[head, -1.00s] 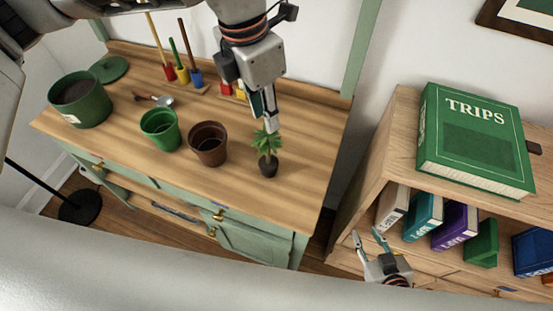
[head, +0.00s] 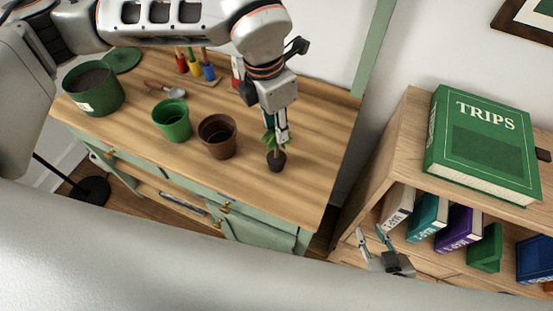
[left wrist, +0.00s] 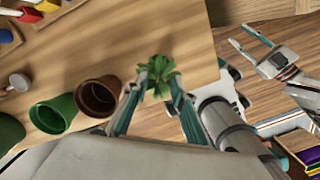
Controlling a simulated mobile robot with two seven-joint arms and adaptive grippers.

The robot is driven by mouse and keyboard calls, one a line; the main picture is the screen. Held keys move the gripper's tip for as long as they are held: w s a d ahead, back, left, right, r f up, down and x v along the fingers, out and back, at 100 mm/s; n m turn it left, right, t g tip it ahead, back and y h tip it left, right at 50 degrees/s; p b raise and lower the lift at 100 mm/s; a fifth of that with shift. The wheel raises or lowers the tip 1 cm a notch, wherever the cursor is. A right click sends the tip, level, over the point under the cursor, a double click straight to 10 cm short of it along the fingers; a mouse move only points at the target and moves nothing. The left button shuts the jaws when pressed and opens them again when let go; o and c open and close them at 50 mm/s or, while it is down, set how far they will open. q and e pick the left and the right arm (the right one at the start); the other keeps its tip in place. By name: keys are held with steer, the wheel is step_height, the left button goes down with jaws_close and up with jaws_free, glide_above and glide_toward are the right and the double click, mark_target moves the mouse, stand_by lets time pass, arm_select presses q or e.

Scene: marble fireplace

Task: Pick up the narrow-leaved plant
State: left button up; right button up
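The small plant (head: 277,160) stands upright in a dark pot on the wooden bench top, near its right end. Its pointed green leaves (left wrist: 159,73) show from above in the left wrist view. My left gripper (head: 275,138) reaches down over the plant. In the left wrist view its two fingers (left wrist: 160,84) are spread, one on either side of the leaves. I cannot tell whether they touch the plant; the pot is mostly hidden there. My right gripper (head: 374,236) is open and empty, in front of the bookshelf.
A brown pot (head: 217,138) and a green pot (head: 172,121) stand left of the plant. A larger soil-filled pot (head: 91,90), a trowel (head: 170,91) and colored-handled tools (head: 195,68) are farther away. The bookshelf (head: 405,115) is right, beyond a gap.

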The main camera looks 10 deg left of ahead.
arm_select(q)
jaws_close()
steer(key=shift+r, duration=0.1)
